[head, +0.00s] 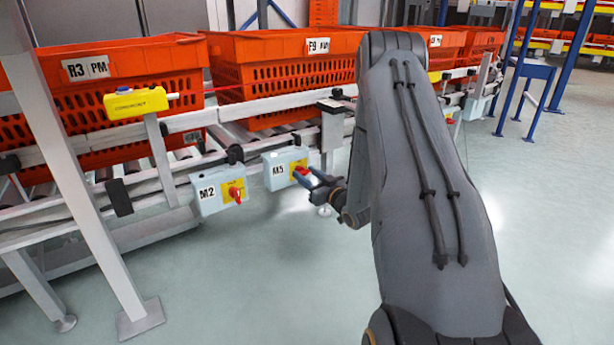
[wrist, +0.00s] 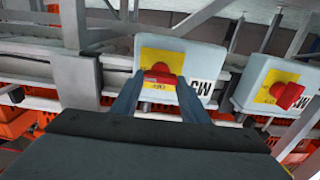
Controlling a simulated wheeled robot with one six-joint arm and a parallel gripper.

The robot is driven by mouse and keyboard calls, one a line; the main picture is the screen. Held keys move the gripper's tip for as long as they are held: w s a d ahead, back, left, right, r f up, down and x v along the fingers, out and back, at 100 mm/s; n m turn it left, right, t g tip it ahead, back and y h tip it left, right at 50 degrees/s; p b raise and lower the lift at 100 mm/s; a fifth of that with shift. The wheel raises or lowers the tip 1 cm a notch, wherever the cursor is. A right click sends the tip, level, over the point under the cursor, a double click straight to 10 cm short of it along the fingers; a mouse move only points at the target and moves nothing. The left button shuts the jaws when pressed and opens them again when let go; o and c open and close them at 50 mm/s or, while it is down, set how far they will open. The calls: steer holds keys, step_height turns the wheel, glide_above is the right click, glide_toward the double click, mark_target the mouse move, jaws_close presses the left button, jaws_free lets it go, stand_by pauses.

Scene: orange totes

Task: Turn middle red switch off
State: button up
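A pale grey switch box marked M5 (head: 277,172) is mounted on the conveyor's side rail. Its red rotary switch (head: 302,171) sits on a yellow plate; in the wrist view the box appears upside down, with the red switch (wrist: 160,74) near the centre. My gripper (head: 316,178) is at the front of this box. In the wrist view its two blue-grey fingers are spread, one on each side of the red switch, and I cannot tell whether they touch it. The switch's exact angle is partly hidden by the fingers.
A similar box marked M2 (head: 209,195), with a red switch (head: 236,194), hangs to the left; it is at right in the wrist view (wrist: 258,83). Orange totes (head: 285,48) stand on the conveyor. A yellow device (head: 136,102) is on a post. The floor in front is clear.

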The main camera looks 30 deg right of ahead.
steer(key=shift+c, duration=1.2)
steer(key=shift+n+p, duration=0.3)
steer(key=shift+p, duration=0.05)
steer(key=shift+s+a+r+n+p, duration=0.1)
steer(key=shift+n+p, duration=0.8)
steer(key=shift+p, duration=0.05)
steer(key=n+p, duration=0.5)
steer(key=n, duration=0.1)
steer(key=shift+a, duration=0.1)
steer(key=n+p, duration=0.2)
steer(key=n, duration=0.1)
steer(key=n+p, duration=0.1)
steer(key=n, duration=0.1)
steer(key=shift+f+n+p, duration=0.2)
steer(key=shift+n+p, duration=0.2)
steer(key=shift+f+n+p, duration=0.2)
steer(key=shift+n+p, duration=0.85)
steer(key=shift+n, duration=0.75)
